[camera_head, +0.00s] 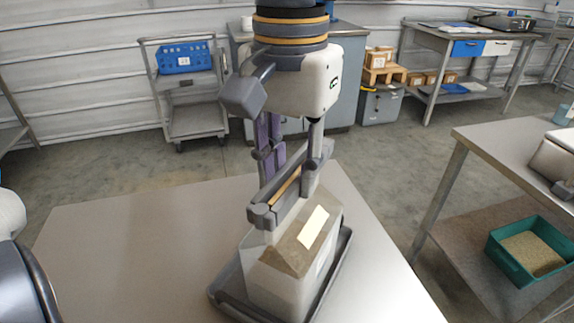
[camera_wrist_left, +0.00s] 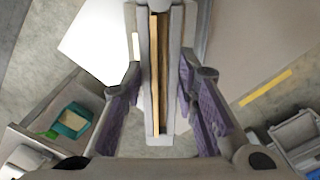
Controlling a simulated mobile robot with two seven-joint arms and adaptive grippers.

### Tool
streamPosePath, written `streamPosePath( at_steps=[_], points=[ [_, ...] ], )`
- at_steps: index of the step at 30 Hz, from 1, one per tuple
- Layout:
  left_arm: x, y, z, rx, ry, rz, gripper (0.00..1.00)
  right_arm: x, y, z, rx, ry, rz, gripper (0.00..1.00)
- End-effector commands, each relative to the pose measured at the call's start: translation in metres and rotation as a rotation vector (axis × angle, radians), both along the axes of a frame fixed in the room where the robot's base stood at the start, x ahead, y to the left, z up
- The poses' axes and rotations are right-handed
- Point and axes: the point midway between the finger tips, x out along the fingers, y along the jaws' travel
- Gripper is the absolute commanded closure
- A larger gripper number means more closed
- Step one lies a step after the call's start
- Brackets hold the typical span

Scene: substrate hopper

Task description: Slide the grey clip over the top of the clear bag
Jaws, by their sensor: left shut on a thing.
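The clear bag (camera_head: 280,285) stands upright on a grey tray (camera_head: 343,252), with brown contents and a pale label showing through. The grey clip (camera_head: 262,215), a long pair of bars with a tan strip between them, lies lengthwise along the bag's top. I cannot tell how much of the bag's edge is between the bars. My left gripper (camera_head: 291,160) comes down from above and is shut on the clip, its purple fingers on either side. The left wrist view shows the clip (camera_wrist_left: 161,125) between the fingers of the gripper (camera_wrist_left: 160,75).
The grey table (camera_head: 130,240) is bare left of the tray. At right, a workbench (camera_head: 510,140) has a teal bin (camera_head: 500,257) on its lower shelf. A cart with a blue crate (camera_head: 184,57) stands behind.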

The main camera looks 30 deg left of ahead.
Motion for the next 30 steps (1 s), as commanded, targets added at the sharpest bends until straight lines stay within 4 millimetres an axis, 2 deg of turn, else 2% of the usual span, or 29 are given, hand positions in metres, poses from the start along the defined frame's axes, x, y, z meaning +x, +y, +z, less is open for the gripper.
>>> streamPosePath(
  at_steps=[9, 10, 12, 19, 20, 22, 23, 30],
  points=[
    [-0.0001, 0.0001, 0.0001, 0.0, -0.001, 0.0, 0.98, 0.0031, 0.0, 0.0028, 0.0, -0.012, 0.0, 0.72],
    [-0.0001, 0.0001, 0.0, 0.0, -0.001, 0.0, 0.66, 0.0031, 0.0, 0.0028, 0.0, -0.012, 0.0, 0.72],
    [-0.0001, 0.0001, 0.0, 0.0, 0.0, 0.0, 0.5, 0.0031, 0.0, 0.0027, 0.0, -0.012, 0.0, 0.72],
    [-0.0002, 0.0001, 0.0001, 0.0, -0.001, 0.0, 0.49, 0.0031, 0.0, 0.0027, 0.0, -0.012, 0.0, 0.72],
    [-0.0002, 0.0001, 0.0, 0.0, -0.001, 0.0, 0.45, 0.0031, 0.0, 0.0027, 0.0, -0.012, 0.0, 0.72],
    [-0.0002, 0.0001, 0.0, 0.0, -0.001, 0.0, 0.3, 0.0031, 0.0, 0.0027, 0.0, -0.012, 0.0, 0.72],
    [-0.0002, 0.0001, 0.0001, 0.0, -0.001, 0.0, 0.26, 0.0031, 0.0, 0.0027, 0.0, -0.012, 0.0, 0.72],
    [-0.0002, 0.0001, 0.0001, 0.0, -0.001, 0.0, 0.26, 0.0031, 0.0, 0.0027, 0.0, -0.012, 0.0, 0.72]
  ],
)
